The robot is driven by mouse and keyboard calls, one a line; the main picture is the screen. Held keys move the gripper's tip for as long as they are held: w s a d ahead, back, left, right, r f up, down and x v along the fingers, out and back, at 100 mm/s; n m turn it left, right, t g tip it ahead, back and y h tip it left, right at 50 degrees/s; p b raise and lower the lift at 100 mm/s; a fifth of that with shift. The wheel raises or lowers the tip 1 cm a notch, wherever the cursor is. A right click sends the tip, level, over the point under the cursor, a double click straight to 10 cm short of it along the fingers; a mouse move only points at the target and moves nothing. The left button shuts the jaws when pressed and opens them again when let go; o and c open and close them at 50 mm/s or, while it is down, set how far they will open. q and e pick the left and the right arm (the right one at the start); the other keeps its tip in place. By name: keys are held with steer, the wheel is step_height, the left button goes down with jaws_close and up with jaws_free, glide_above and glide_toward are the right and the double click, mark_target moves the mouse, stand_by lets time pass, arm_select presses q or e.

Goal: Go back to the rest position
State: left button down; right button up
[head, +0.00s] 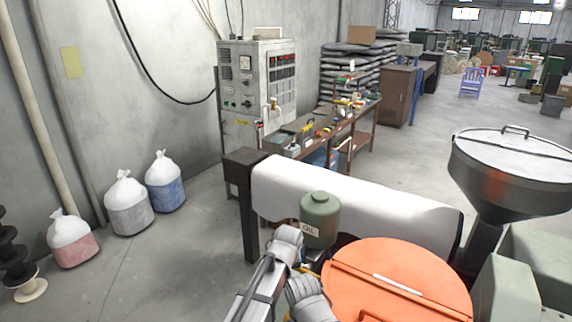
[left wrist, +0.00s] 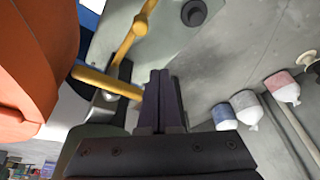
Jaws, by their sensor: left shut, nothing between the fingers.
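In the left wrist view my left gripper (left wrist: 160,85) shows its two dark fingers pressed together, with nothing between them. They point toward a grey-green machine panel (left wrist: 150,50), beside a yellow lever (left wrist: 105,82). I cannot tell whether the fingers touch either one. In the head view, grey links of my own arm rise from the bottom edge, just in front of the green oil can (head: 319,222) and left of the orange round cover (head: 397,285). The gripper itself cannot be made out there. My right gripper is in neither view.
A white-covered roller (head: 350,195) lies behind the oil can. A steel hopper (head: 515,150) stands at the right. Bags of pink (head: 75,250), grey (head: 130,215) and blue (head: 165,195) material line the left wall, near dark stacked spools (head: 14,255).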

arm_select(q)
steer(key=s+a+f+m+g, duration=0.1)
steer(key=s+a+g, duration=0.2)
steer(key=s+a, duration=1.4)
steer(key=s+d+f+m+b, duration=0.2)
steer(key=d+f+b, duration=0.3)
steer(key=f+b, duration=0.3)
steer(key=s+d+f+m+b, duration=0.2)
steer(key=s+d+f+b, duration=0.2)
steer(key=d+f+b, duration=0.2)
step_height(320, 180, down, 2)
steer(key=shift+f+g+y+b, duration=0.1)
steer(key=shift+g+y+b, duration=0.25)
steer(key=shift+b, duration=0.75)
steer(key=c, duration=1.6)
jaws_free()
